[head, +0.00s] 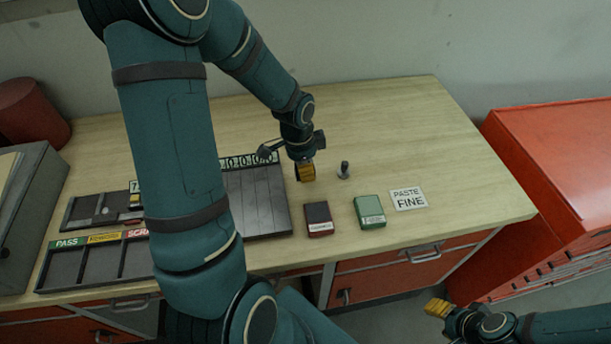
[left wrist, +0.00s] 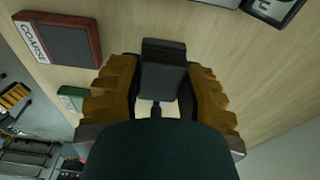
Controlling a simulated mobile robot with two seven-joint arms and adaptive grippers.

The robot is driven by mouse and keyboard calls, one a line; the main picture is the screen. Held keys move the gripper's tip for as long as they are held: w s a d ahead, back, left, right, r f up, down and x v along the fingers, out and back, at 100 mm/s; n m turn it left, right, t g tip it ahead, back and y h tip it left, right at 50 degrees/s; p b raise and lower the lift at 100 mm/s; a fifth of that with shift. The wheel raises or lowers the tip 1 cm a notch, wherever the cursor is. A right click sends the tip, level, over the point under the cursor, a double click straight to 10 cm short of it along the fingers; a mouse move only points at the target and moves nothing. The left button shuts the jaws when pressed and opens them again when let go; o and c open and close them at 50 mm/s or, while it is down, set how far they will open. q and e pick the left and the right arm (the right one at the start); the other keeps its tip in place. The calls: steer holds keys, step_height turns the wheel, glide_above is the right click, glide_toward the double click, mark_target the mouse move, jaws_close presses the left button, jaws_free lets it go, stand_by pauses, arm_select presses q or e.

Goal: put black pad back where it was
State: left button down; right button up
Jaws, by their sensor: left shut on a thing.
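My left gripper (head: 306,174) is low over the wooden bench, to the right of the dark slatted tray. In the left wrist view its yellow fingers (left wrist: 163,95) are shut on a small dark block (left wrist: 163,68), which looks like the black pad. In the head view the block is mostly hidden by the fingers, and I cannot tell whether it touches the bench. My right gripper (head: 437,307) is out past the bench's front edge at the lower right, with yellow fingertips; its opening is unclear.
A dark slatted tray (head: 258,205) lies left of the gripper. A red COARSE box (head: 319,219), a green box (head: 369,212) and a PASTE FINE card (head: 408,198) lie at the front right. A small dark knob (head: 344,170) stands close by. The back right bench is clear.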

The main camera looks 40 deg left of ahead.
arm_select(q)
step_height(320, 180, down, 3)
steer(key=shift+f, duration=0.3)
steer(key=shift+f+b, duration=0.15)
steer(key=shift+b, duration=0.25)
steer(key=c, duration=0.6)
jaws_free()
